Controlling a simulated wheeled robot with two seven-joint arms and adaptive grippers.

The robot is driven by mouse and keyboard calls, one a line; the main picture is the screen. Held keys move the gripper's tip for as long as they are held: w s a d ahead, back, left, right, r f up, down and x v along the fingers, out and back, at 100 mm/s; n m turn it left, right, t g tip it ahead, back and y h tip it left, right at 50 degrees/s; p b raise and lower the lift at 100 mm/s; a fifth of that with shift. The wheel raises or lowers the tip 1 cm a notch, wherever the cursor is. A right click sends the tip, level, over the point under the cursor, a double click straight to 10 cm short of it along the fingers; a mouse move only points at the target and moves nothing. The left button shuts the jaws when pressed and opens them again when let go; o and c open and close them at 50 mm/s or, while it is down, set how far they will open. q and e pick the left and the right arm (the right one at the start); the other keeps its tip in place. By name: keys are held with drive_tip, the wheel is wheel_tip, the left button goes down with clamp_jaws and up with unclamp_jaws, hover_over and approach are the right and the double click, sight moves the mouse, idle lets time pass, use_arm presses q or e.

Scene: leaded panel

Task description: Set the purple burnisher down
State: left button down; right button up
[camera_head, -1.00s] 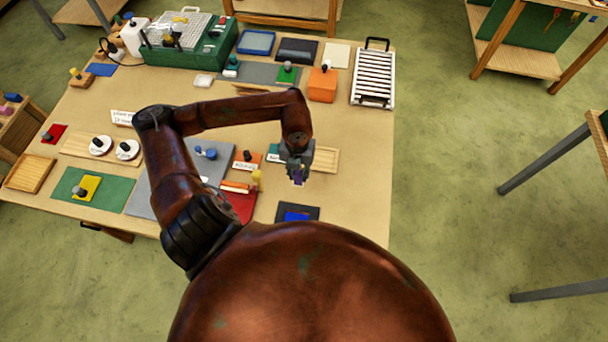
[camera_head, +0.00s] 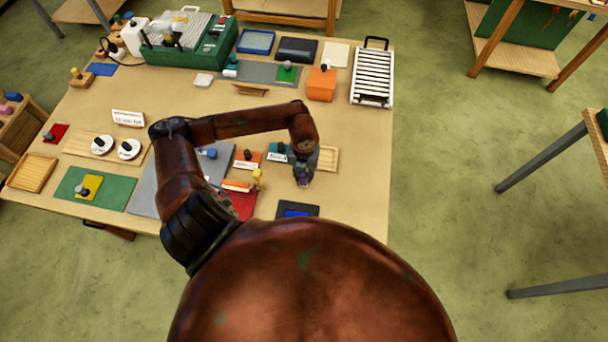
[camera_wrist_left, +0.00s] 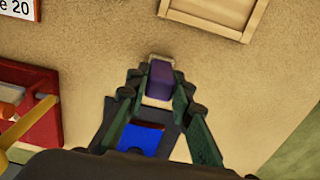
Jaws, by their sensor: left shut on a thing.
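The purple burnisher (camera_wrist_left: 160,80) is a small purple block between the fingertips in the left wrist view. My left gripper (camera_wrist_left: 158,92) is shut on it. In the head view the left gripper (camera_head: 303,180) is over the right part of the table, just below a wooden tray, and hides most of the burnisher. A pale patch shows around the burnisher in the wrist view. I cannot tell whether the burnisher touches the surface. My right gripper is not in view.
The wooden tray (camera_head: 326,159) lies close behind the gripper. A dark holder with a blue pad (camera_head: 298,210) is in front, and a red tray (camera_head: 242,204) is to the left. Bare tabletop (camera_head: 358,190) lies to the right.

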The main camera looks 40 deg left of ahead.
use_arm(q)
drive_tip(key=c, duration=1.7)
unclamp_jaws()
drive_tip(key=shift+r, duration=0.1)
wheel_tip(320, 180, up, 12)
drive_tip(key=shift+r+b, duration=0.1)
drive_tip(key=shift+b, duration=0.85)
